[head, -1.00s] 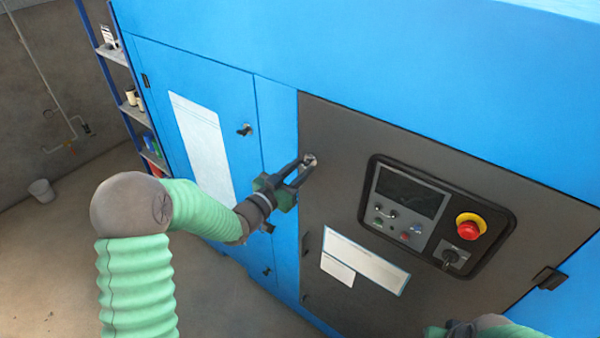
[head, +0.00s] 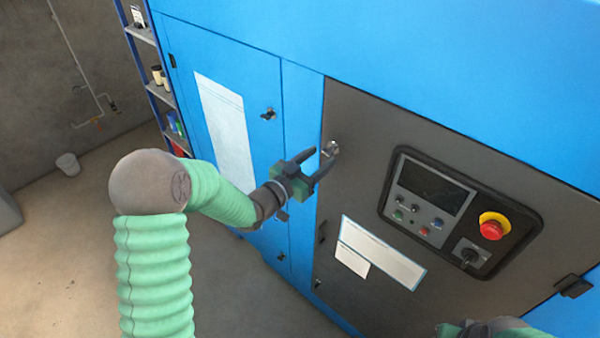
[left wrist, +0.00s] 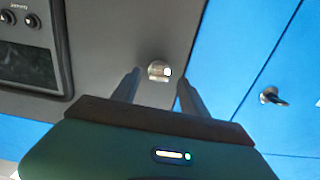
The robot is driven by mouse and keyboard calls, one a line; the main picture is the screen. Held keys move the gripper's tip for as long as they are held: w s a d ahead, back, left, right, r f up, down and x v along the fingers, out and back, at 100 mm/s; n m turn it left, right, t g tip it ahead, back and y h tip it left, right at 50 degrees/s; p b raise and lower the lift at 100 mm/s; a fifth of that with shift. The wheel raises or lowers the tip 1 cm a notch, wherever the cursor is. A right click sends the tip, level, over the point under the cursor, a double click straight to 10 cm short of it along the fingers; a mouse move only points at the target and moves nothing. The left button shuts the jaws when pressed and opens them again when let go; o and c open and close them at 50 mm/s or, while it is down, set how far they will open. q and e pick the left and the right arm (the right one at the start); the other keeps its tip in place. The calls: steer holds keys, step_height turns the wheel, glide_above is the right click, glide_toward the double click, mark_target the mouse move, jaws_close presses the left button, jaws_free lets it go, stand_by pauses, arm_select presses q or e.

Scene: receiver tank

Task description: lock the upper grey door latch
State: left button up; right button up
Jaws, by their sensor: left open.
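The upper grey door latch (head: 330,148) is a small round silvery piece near the top left corner of the grey door (head: 360,185). It also shows in the left wrist view (left wrist: 159,71) as a round metal knob. My left gripper (head: 322,157) is open, with its fingertips close to the latch. In the left wrist view the latch lies between and just beyond the two fingertips (left wrist: 158,82). I cannot tell whether a finger touches it. Only a piece of my right arm shows at the bottom right of the head view; its gripper does not show.
A control panel (head: 430,198) with a red emergency button (head: 492,230) is on the grey door. A blue door (head: 265,165) with a dark latch (head: 268,114) is to the left.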

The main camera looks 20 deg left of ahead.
arm_select(q)
steer(key=b+v, duration=0.3)
steer(key=v, duration=1.2)
steer(key=shift+s, duration=0.15)
steer(key=shift+a, duration=0.15)
step_height(320, 180, down, 11)
steer(key=s+n+g+y, duration=0.2)
steer(key=n+g+y, duration=0.1)
steer(key=g+y, duration=0.35)
steer(key=s+d+f+g, duration=0.2)
steer(key=s+d+g, duration=0.1)
steer(key=s, duration=0.3)
steer(key=s+d+f+n+g, duration=0.1)
steer(key=s+d+f+g, duration=0.2)
steer(key=s+g, duration=0.2)
steer(key=shift+s, duration=1.15)
steer(key=shift+w+a+f, duration=0.1)
steer(key=shift+a, duration=0.1)
steer(key=shift+d, duration=0.15)
